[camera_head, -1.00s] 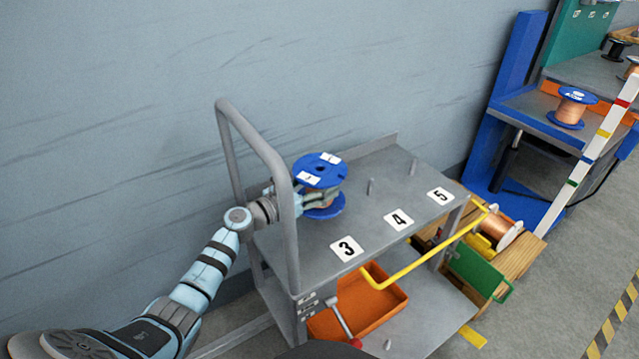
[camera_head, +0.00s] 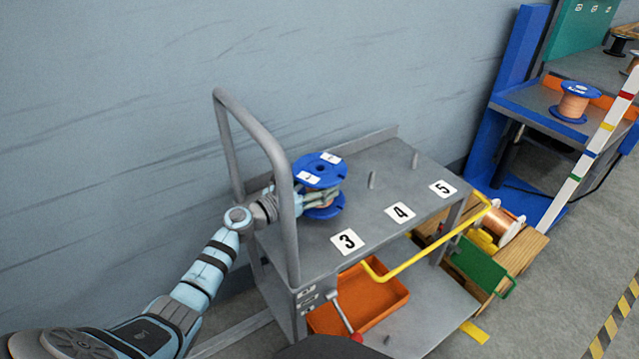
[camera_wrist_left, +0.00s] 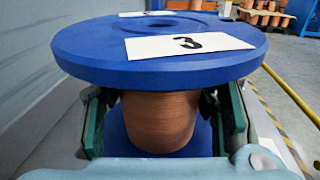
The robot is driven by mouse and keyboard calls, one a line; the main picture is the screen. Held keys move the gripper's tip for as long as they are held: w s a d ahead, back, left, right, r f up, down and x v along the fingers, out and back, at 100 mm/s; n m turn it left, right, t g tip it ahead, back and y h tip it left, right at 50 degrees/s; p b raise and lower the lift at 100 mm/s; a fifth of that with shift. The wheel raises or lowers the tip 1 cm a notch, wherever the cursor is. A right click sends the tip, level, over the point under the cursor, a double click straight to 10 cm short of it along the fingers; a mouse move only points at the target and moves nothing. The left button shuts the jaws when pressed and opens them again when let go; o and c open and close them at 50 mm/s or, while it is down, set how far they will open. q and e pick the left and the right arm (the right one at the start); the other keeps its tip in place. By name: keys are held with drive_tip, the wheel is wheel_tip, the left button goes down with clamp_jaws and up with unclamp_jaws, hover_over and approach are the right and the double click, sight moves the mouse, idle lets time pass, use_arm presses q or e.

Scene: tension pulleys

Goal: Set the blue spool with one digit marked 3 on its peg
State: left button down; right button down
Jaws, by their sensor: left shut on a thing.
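The blue spool (camera_head: 320,168) with copper wire is upright above the far-left part of the grey cart top, by the handle. In the left wrist view its blue top flange (camera_wrist_left: 90,50) carries a white label with the digit 3. My left gripper (camera_head: 318,197) is shut on the spool's wound middle, with a finger on each side between the flanges. The label marked 3 (camera_head: 349,241) is on the cart top in front of the spool. Any peg under the spool is hidden, and I cannot tell whether the lower flange touches the top. My right gripper is not in view.
Bare pegs stand behind labels 4 (camera_head: 400,211) and 5 (camera_head: 443,188). The cart's grey handle (camera_head: 257,135) rises beside my left arm. An orange bin (camera_head: 385,300) is on the lower shelf. Another blue spool (camera_head: 574,102) stands on the blue rack at right.

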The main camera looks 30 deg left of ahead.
use_arm(q)
drive_tip(key=shift+f, duration=0.1)
idle(0.5)
drive_tip(key=shift+f+b, duration=1.3)
drive_tip(key=shift+f, duration=0.05)
drive_tip(key=shift+f, duration=0.3)
drive_tip(key=shift+b, duration=0.3)
drive_tip(key=c, duration=0.5)
unclamp_jaws()
drive_tip(key=shift+f, duration=0.15)
drive_tip(key=v, duration=1.2)
